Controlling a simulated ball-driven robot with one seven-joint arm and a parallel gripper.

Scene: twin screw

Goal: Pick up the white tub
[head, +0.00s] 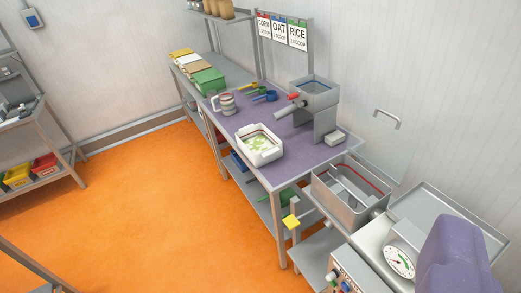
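The white tub (259,156) stands upright on the purple-topped bench (297,166), close to its front edge. It is a low, open, roughly square tub, and green and pale contents show inside it. Nothing is touching it from above. My gripper is not in view, so its place relative to the tub cannot be told.
A grey hopper machine (317,97) stands right of the tub, with a striped jug (228,104) and coloured scoops behind. A steel twin-screw trough (349,196), dial scale (399,262) and purple object (455,255) fill the lower right. The orange floor (135,215) is clear.

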